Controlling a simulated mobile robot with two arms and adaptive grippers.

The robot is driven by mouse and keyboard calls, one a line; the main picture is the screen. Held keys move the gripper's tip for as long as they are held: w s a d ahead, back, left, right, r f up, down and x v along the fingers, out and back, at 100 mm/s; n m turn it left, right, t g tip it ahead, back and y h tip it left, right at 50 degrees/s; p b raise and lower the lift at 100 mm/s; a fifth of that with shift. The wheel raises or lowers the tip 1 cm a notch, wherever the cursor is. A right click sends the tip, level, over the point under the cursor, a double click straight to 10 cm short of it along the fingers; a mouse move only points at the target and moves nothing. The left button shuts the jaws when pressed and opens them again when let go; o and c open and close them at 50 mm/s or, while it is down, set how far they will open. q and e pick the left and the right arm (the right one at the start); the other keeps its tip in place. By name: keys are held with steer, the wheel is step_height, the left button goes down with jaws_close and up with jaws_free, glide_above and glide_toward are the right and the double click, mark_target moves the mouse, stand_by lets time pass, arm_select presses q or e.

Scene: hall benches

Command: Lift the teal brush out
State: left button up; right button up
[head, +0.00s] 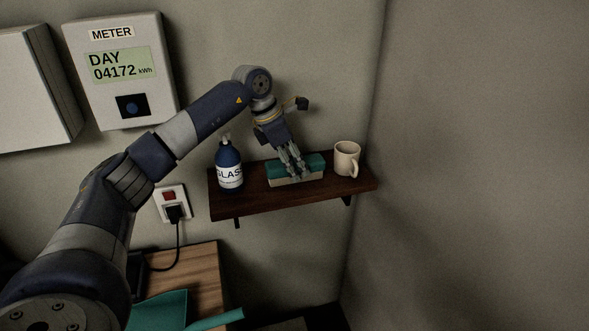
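A teal brush (313,163), a block with a pale cream lower part, lies on the dark wooden wall shelf (255,199). It sits between a blue bottle and a cream mug. My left gripper (293,174) points down at the brush, and its fingers overlap the middle of it in the head view. The fingers look close together and cover part of the brush. I cannot tell whether they are shut on it or only stand at it. My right gripper is not in view.
The blue bottle (229,167) labelled GLASS stands left of the brush; the mug (346,158) stands right. A side wall rises past the shelf's right end. Below left are a plugged socket (172,204), a wooden bench top (196,268) and a teal dustpan-like item (160,310).

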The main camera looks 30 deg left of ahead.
arm_select(q)
steer(key=shift+c, duration=0.9)
steer(key=shift+w+r+b, duration=0.15)
steer(key=shift+r+b, duration=0.25)
step_height(320, 180, up, 2)
steer(key=shift+r+b, duration=0.15)
steer(key=shift+b, duration=0.55)
steer(key=s+d+r+b, duration=0.25)
steer(key=s+b, duration=0.35)
steer(key=s, duration=0.9)
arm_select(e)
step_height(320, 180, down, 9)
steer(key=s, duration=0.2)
arm_select(q)
steer(key=r+p, duration=0.2)
steer(key=r, duration=0.1)
steer(key=s+r+p, duration=0.1)
steer(key=p, duration=0.1)
steer(key=shift+d+r, duration=0.2)
steer(key=shift+d, duration=0.1)
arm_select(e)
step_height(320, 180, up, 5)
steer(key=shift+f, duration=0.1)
arm_select(q)
steer(key=shift+w, duration=0.1)
